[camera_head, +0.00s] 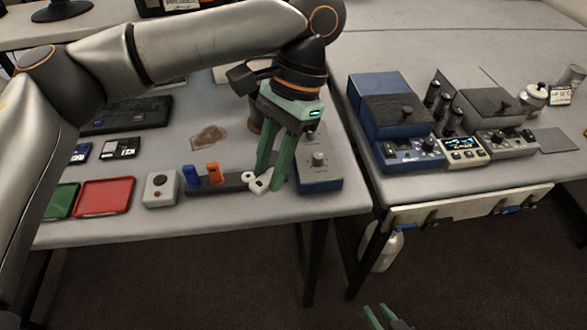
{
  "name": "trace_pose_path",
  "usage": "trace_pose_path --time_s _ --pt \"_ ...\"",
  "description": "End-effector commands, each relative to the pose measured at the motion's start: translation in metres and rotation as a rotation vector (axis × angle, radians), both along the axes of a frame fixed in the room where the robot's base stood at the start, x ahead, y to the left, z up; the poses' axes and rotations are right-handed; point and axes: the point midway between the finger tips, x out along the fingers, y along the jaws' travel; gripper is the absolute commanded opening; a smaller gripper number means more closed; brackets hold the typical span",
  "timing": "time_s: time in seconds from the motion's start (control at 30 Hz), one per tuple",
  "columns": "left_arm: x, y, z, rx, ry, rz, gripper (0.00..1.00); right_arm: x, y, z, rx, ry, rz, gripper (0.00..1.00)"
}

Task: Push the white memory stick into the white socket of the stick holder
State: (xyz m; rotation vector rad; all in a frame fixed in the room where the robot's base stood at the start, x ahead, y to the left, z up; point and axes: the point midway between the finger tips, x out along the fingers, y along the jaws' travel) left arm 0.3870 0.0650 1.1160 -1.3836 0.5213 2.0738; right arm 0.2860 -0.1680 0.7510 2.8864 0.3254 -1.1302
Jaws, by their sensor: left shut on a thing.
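The stick holder (229,188) is a low dark bar near the front edge of the left table. A blue stick (190,176) and an orange stick (213,172) stand in it. A white part that looks like the white socket (248,176) is at its right end. My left gripper (268,180) points down there, its green fingers shut on the white memory stick (261,184). The stick is at the holder's right end; I cannot tell whether it touches the socket. My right gripper (378,309) shows only its green fingertips at the bottom edge, apart and empty.
A red tray (104,196) and a green tray (61,201) lie further left. A blue-grey device with a knob (319,172) stands close right of my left gripper. Instruments (410,150) fill the right table.

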Motion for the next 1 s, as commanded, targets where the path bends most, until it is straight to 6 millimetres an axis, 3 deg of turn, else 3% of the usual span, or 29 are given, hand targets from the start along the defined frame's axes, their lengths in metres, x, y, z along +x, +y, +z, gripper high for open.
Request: trace_pose_path --time_s 0.2,0.4,0.83,1.0 --pt "-0.016 0.026 0.028 -0.002 -0.002 0.214 0.00 0.000 0.000 0.000 0.000 0.000 0.000 0.35" --pt "-0.024 0.037 0.040 -0.001 -0.001 0.312 0.00 0.000 0.000 0.000 0.000 0.000 0.000 0.35" --pt "-0.025 0.037 0.042 -0.001 -0.001 0.328 0.00 0.000 0.000 0.000 0.000 0.000 0.000 0.35" --pt "-0.017 0.025 0.042 -0.001 0.001 0.371 0.00 0.000 0.000 0.000 0.000 0.000 0.000 0.35"
